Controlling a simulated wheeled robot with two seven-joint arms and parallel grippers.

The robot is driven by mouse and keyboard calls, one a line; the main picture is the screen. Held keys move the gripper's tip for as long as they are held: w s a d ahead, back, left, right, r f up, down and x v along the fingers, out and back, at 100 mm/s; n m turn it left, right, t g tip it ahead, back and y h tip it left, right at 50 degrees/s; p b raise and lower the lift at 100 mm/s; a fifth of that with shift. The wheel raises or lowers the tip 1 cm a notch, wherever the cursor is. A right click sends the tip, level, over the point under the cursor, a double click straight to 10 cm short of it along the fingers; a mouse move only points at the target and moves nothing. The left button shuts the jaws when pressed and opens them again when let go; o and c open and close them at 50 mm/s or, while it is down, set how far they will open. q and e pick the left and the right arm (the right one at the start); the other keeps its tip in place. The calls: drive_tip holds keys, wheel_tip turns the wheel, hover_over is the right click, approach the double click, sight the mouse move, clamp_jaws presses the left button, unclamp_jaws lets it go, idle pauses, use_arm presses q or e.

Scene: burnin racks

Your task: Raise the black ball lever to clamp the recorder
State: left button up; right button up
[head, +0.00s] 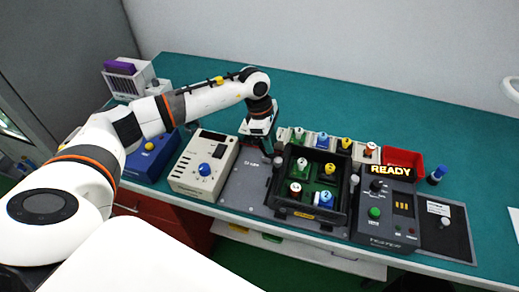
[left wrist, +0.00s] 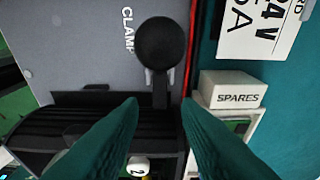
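The black ball lever (left wrist: 163,42) shows in the left wrist view, with its ball beside the word CLAMP on a grey plate and a short dark stem running toward a black box. My left gripper (left wrist: 159,104) has its two teal fingers spread with a gap between them, and the stem lies in line with that gap. No finger visibly touches the lever. In the head view my left gripper (head: 266,148) points down at the left rear corner of the black open box (head: 318,217), largely hiding the lever there. Several coloured capped items stand in the box. My right gripper is out of view.
A tester panel reading READY (head: 390,171) stands right of the box, with a red bin (head: 404,157) behind it. A beige unit (head: 203,163) and a blue unit (head: 150,160) stand left. A SPARES holder (left wrist: 232,90) is close beside the lever. The rear green tabletop is clear.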

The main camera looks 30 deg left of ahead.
sight(270, 155)
use_arm(q)
drive_tip(key=shift+o, duration=0.5)
wheel_tip(270, 155, up, 9)
drive_tip(key=p, duration=0.4)
drive_tip(key=shift+p, duration=0.4)
